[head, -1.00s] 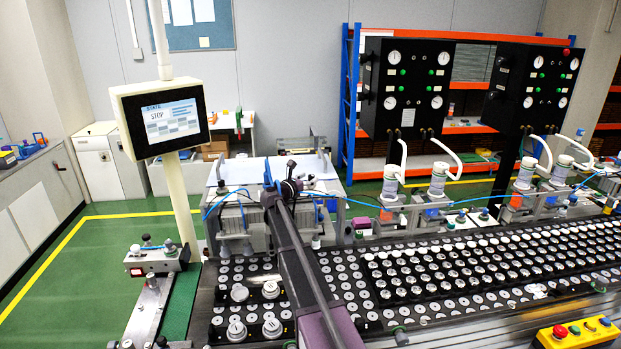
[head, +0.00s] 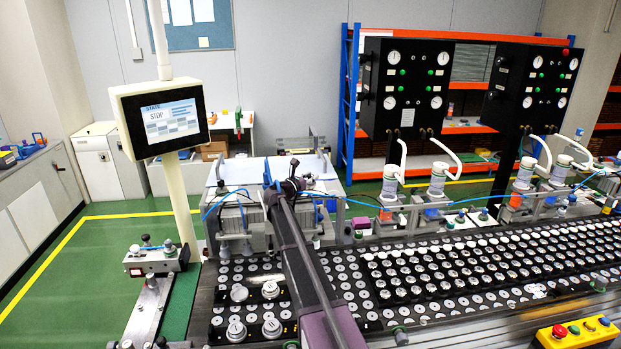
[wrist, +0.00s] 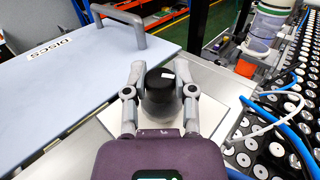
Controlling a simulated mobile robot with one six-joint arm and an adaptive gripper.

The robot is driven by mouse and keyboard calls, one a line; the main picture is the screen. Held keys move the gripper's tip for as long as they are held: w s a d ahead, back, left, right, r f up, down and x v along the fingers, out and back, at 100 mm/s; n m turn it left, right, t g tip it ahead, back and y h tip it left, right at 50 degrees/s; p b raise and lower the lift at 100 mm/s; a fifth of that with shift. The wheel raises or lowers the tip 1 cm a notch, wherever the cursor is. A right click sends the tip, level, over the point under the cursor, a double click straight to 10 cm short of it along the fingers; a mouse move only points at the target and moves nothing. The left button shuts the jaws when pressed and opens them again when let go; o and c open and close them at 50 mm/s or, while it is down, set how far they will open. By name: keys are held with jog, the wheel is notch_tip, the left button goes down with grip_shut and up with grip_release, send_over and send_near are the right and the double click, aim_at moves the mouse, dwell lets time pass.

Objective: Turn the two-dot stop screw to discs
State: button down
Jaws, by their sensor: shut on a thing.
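In the wrist view a black round knob (wrist: 159,96) with a small white mark stands on a pale square plate (wrist: 205,85). I take it for the stop screw, but I cannot make out any dots on it. My gripper (wrist: 160,80) has one finger on each side of the knob and is shut on it. A label reading DISCS (wrist: 50,48) lies on a grey-blue lid (wrist: 80,75) to the left of the knob. In the head view my gripper (head: 285,187) is at the machine behind the tray, and my arm hides part of that area.
A grey bar handle (wrist: 118,20) rises from the lid just beyond my left finger. Blue and white hoses (wrist: 275,120) run on the right, beside the perforated black tray of discs (wrist: 245,155). In the head view a screen (head: 170,118) on a post stands left of my arm.

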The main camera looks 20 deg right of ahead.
jog(key=shift+n+t+y, duration=0.3)
jog(key=shift+n+t, duration=0.1)
jog(key=shift+t, duration=0.1)
jog(key=shift+s+n+t+y, duration=0.1)
jog(key=shift+n+t+y, duration=0.65)
jog(key=shift+t, duration=0.35)
jog(key=n+t+y, duration=0.3)
jog(key=n+y, duration=0.1)
jog(key=shift+d+t, duration=0.1)
jog(key=shift+t, duration=0.3)
jog(key=n+t+y, duration=0.1)
jog(key=n+y, duration=0.1)
jog(key=y, duration=0.2)
jog(key=n+t+y, duration=0.1)
jog(key=n+y, duration=0.2)
jog(key=y, duration=0.2)
jog(key=shift+n+t, duration=0.35)
jog(key=shift+t, duration=0.05)
jog(key=shift+y, duration=0.25)
jog(key=shift+c, duration=2.1)
grip_release()
